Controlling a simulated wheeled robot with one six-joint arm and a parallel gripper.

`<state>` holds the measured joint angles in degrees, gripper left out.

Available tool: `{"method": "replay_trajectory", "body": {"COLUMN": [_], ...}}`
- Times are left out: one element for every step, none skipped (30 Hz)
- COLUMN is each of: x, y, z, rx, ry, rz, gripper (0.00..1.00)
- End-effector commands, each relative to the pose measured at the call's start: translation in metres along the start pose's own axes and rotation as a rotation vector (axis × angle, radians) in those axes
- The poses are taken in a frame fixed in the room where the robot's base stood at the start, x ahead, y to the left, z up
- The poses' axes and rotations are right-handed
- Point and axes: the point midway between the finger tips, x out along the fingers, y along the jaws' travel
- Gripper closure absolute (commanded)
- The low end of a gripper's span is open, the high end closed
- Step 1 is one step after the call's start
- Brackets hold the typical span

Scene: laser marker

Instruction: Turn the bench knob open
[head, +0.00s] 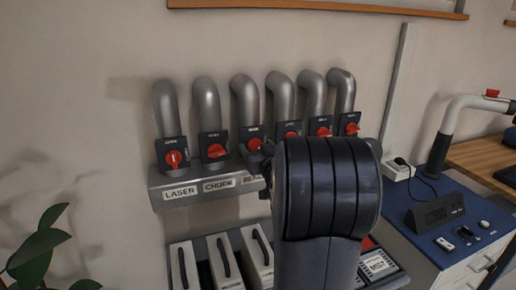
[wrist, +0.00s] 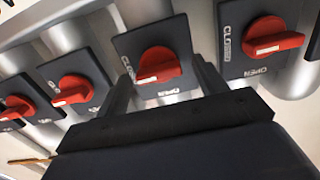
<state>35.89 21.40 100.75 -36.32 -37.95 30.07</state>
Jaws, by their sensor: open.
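The bench knob, third from the left in the head view (head: 254,144), is a red handle on a dark square plate at the foot of a grey pipe. The label strip below it reads "BEN", the rest hidden by my arm. In the wrist view the knob (wrist: 158,67) shows between my fingers, its white mark towards the left, near the closed lettering. My gripper (wrist: 163,78) is open, with one finger on each side of the knob. I cannot tell whether they touch it. In the head view, my arm mostly hides my gripper (head: 263,160).
The chuck knob (head: 216,150) and the laser knob (head: 173,158) stand to the left, several similar knobs to the right, close together.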

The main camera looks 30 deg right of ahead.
Motion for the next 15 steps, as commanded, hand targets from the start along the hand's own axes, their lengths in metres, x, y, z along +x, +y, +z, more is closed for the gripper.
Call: {"method": "replay_trajectory", "body": {"x": [-0.0001, -0.0002, -0.0002, -0.0002, -0.0003, -0.0003, -0.0003, -0.0003, -0.0004, -0.0004, -0.0004, -0.0004, -0.0004, -0.0004, -0.0004], "y": [0.0000, 0.0000, 0.0000, 0.0000, 0.0000, 0.0000, 0.0000, 0.0001, 0.0000, 0.0001, 0.0001, 0.0001, 0.0000, 0.0000, 0.0000], "z": [0.0000, 0.0000, -0.0001, -0.0001, -0.0001, -0.0001, -0.0001, -0.0001, -0.0001, -0.0001, -0.0002, -0.0001, -0.0002, -0.0002, -0.0002], "rx": [0.000, 0.000, 0.000, 0.000, 0.000, 0.000, 0.000, 0.000, 0.000, 0.000, 0.000, 0.000, 0.000, 0.000, 0.000], "ry": [0.000, 0.000, 0.000, 0.000, 0.000, 0.000, 0.000, 0.000, 0.000, 0.000, 0.000, 0.000, 0.000, 0.000, 0.000], "rz": [0.000, 0.000, 0.000, 0.000, 0.000, 0.000, 0.000, 0.000, 0.000, 0.000, 0.000, 0.000, 0.000, 0.000, 0.000], "gripper": [0.33, 0.33, 0.36, 0.38, 0.41, 0.44, 0.47, 0.49, 0.52, 0.55, 0.57, 0.61, 0.63, 0.65, 0.69]}}
